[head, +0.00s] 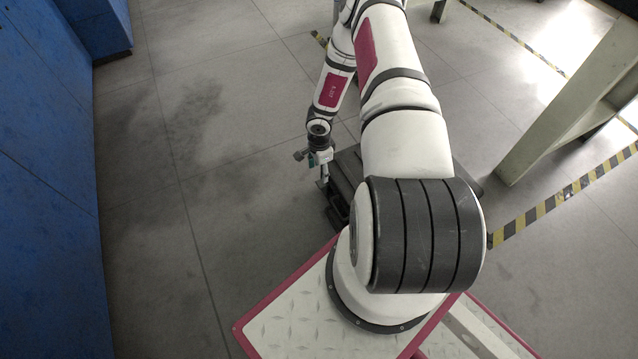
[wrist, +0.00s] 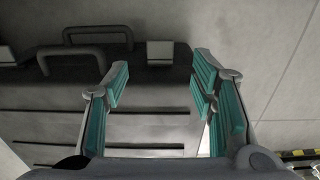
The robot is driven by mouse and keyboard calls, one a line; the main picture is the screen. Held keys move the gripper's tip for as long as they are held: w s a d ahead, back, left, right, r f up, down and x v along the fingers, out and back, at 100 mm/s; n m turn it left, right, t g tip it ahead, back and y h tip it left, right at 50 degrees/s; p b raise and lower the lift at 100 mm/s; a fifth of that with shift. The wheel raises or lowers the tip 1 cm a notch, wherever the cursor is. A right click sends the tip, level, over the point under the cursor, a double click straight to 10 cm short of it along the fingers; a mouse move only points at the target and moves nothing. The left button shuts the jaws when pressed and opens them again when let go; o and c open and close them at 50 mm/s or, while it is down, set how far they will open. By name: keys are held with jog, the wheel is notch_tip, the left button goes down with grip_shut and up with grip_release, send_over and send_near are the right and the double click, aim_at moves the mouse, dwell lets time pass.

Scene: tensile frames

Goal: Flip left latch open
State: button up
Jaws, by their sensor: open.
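A dark case (wrist: 60,120) fills much of the wrist view; in the head view the dark case (head: 345,185) sits on the floor, partly hidden behind my arm. Two light grey latches show on it in the wrist view: one latch (wrist: 160,52) near the middle and another latch (wrist: 7,56) cut by the left edge. I cannot tell which the task calls left. A dark handle (wrist: 97,32) lies between them. My gripper (wrist: 158,72) is open and empty, its teal-padded fingers spread either side of the middle latch in the picture, apart from it. In the head view my gripper (head: 320,170) is beside the case.
A blue cabinet (head: 45,180) stands along the left. A beige table leg (head: 560,110) stands at the right. Yellow-black tape (head: 570,190) marks the floor. Grey floor (head: 220,180) between the cabinet and the case is clear.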

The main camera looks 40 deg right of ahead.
aim_at(320, 184)
notch_tip(320, 184, down, 7)
jog(key=b, duration=0.2)
jog(key=shift+f+b, duration=0.1)
jog(key=shift+b, duration=0.3)
jog(key=shift+c, duration=0.3)
grip_shut()
